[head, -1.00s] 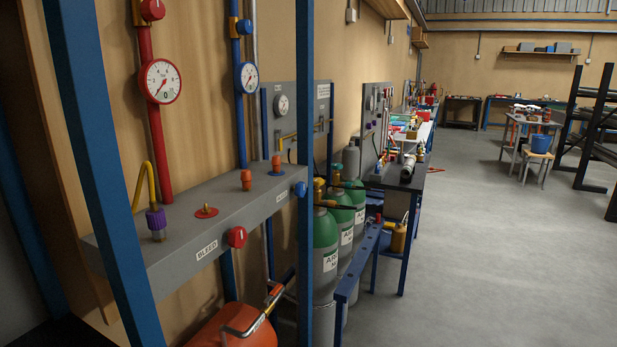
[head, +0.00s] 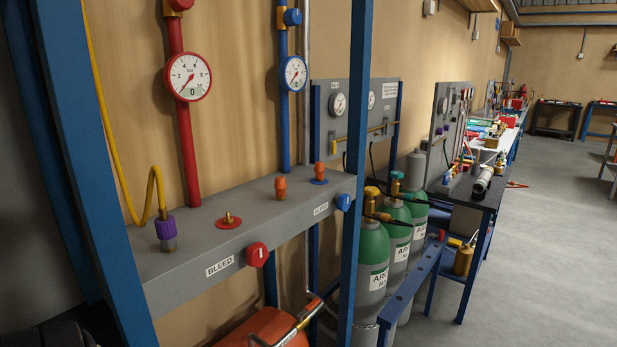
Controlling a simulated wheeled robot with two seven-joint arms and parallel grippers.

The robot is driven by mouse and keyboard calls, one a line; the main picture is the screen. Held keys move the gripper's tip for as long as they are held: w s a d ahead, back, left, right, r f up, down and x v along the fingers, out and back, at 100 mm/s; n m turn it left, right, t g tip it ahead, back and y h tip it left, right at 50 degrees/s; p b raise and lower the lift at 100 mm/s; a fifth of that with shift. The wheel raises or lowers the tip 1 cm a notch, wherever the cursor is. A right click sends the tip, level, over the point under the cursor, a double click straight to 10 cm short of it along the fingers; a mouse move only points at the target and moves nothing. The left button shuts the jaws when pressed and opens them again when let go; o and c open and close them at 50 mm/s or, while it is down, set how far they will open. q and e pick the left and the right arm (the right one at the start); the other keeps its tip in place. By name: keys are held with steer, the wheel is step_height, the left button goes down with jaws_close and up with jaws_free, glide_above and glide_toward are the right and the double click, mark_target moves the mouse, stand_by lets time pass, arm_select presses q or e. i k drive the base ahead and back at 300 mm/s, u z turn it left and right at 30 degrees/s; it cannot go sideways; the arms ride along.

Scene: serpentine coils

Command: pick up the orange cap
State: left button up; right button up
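A small orange cap (head: 280,187) stands upright on the top of the grey manifold beam (head: 195,243), between the two ports. A second orange cap (head: 319,172) sits over the blue disc (head: 319,181) to its right. Left of the first cap is a red disc (head: 230,224) with a bare brass fitting at its centre. Neither of my grippers shows in the head view.
Blue frame posts (head: 358,150) and (head: 88,170) stand in front of the beam. A purple connector (head: 166,229) with a yellow hose, a red knob (head: 257,254) and a blue knob (head: 343,202) are on the beam. Green-topped cylinders (head: 374,247) stand right; open floor lies beyond.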

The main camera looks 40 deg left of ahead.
mark_target(280, 185)
steer(key=i, duration=2.95)
steer(key=u, duration=3.35)
